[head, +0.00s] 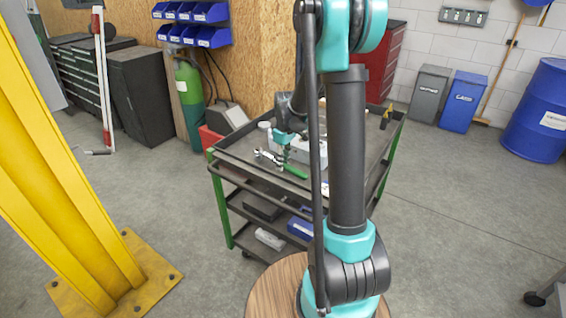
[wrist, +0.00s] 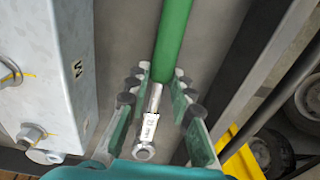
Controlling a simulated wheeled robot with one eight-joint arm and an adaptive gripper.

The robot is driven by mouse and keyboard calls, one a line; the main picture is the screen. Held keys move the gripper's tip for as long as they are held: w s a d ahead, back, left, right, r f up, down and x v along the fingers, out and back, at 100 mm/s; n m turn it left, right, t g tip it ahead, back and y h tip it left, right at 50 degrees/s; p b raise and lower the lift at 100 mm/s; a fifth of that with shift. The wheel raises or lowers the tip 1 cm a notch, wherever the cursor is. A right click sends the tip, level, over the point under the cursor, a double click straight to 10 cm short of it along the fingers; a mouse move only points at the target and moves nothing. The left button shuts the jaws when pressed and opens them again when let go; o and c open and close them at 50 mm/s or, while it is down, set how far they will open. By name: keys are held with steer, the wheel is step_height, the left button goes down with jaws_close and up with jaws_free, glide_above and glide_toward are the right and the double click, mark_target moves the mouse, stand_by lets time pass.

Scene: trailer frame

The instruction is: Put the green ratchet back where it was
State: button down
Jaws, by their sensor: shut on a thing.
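The green ratchet has a green handle (wrist: 175,38) and a bright metal shaft and head, seen in the wrist view. My gripper (wrist: 160,80) is shut on it near where the handle meets the shaft, with a finger on each side. The round head lies toward my palm. In the head view, my gripper (head: 286,150) is low over the cart's top tray (head: 240,165), and a green handle (head: 295,172) shows just below it. I cannot tell whether the ratchet touches the tray.
A grey metal block with bolts (wrist: 45,70) stands close left of my gripper in the wrist view. A dark rail (wrist: 240,90) runs along the right. A yellow post (head: 60,170) stands left, with open floor between.

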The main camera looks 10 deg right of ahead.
mark_target(285, 163)
steer(key=c, duration=1.3)
jaws_free()
steer(key=r, duration=1.2)
steer(key=shift+s+d, duration=0.15)
steer(key=shift+d, duration=0.15)
